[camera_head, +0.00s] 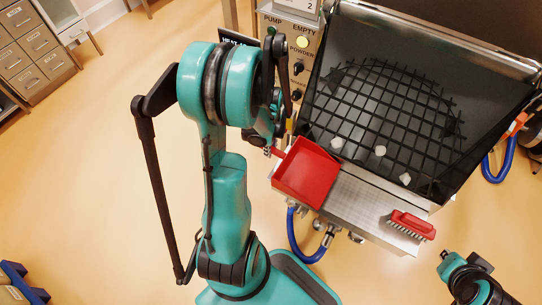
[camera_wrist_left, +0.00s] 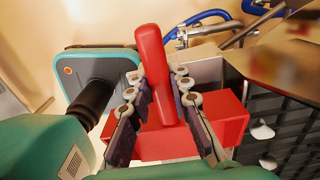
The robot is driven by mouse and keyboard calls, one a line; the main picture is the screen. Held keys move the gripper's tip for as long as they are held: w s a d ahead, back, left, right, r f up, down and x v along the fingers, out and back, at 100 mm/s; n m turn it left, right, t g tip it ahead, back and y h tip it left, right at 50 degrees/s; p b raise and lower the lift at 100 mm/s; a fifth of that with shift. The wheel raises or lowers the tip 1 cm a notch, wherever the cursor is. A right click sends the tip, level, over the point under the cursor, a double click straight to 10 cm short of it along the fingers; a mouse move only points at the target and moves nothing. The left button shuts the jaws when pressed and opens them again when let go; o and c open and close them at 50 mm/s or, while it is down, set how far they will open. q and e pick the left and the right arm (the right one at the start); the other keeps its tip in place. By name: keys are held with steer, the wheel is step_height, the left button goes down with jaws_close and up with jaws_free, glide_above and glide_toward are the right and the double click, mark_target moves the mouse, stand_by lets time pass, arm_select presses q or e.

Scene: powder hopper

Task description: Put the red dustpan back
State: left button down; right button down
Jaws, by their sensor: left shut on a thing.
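The red dustpan (camera_head: 306,172) is at the left end of the metal ledge in front of the hopper, its pan partly over the ledge. I cannot tell whether it touches the ledge. My left gripper (camera_head: 272,147) is at its handle, mostly hidden by my arm in the head view. In the left wrist view, the two fingers of my left gripper (camera_wrist_left: 157,88) are closed around the red handle (camera_wrist_left: 151,48), with the red pan (camera_wrist_left: 228,122) beyond. Part of my right arm shows at the bottom right of the head view; its fingers are not visible.
A red-handled brush (camera_head: 412,224) lies on the right of the metal ledge (camera_head: 362,206). The hopper (camera_head: 345,103) has a black grid with several white lumps. A control panel (camera_head: 297,62) stands behind my left gripper. A blue hose (camera_head: 301,240) hangs below the ledge.

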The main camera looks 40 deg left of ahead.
arm_select(q)
step_height(320, 180, down, 4)
steer(key=shift+r+b, duration=0.1)
steer(key=shift+b, duration=0.75)
steer(key=shift+f, duration=0.2)
steer(key=c, duration=1.4)
jaws_free()
steer(key=shift+r, duration=0.1)
